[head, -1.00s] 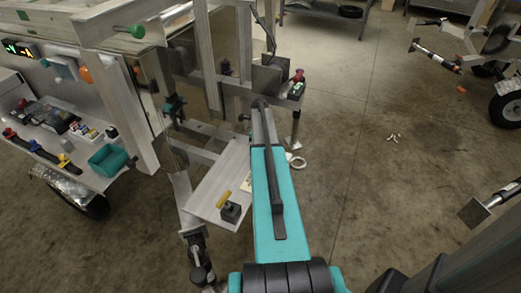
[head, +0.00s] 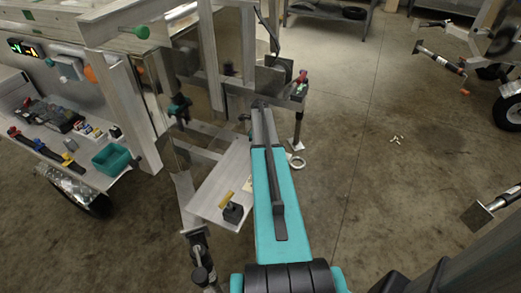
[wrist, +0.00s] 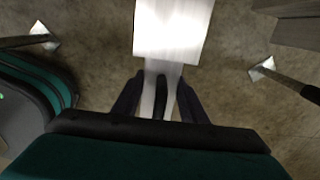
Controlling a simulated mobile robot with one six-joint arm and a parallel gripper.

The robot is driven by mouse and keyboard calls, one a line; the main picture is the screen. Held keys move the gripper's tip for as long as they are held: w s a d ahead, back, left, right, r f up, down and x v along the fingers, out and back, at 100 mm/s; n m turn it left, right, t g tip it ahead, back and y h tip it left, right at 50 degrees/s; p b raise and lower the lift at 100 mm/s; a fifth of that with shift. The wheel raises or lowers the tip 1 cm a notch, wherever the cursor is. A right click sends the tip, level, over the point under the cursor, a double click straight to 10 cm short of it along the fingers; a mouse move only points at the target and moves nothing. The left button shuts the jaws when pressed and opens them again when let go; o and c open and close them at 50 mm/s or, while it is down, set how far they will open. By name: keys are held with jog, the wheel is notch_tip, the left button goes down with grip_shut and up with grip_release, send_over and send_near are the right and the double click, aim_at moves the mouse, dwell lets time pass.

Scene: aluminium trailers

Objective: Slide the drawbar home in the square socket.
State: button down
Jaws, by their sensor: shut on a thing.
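In the wrist view, my gripper (wrist: 158,82) has its two dark fingers closed on a pale metal piece, which I take to be the drawbar (wrist: 172,30). Its wide, bright part extends beyond the fingertips to the top of the picture. Narrow pale and dark parts show between the fingers. In the head view, my teal arm reaches to the trailer's aluminium frame (head: 247,45) and hides the gripper and the grip. I cannot make out the square socket clearly, or whether the drawbar is inside it.
A metal shelf (head: 205,200) with a black block (head: 233,213) lies left of my arm. A bench with a teal bin (head: 110,158) is farther left. Another trailer's wheel (head: 509,107) is at right. The middle floor is mostly clear.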

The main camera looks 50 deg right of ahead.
jog(key=shift+w+r, duration=0.1)
jog(key=shift+w, duration=0.2)
jog(key=c, duration=1)
grip_release()
jog(key=shift+a, duration=0.1)
notch_tip(320, 180, up, 14)
jog(key=shift+f, duration=0.1)
jog(key=shift+s, duration=0.2)
dwell(0.5)
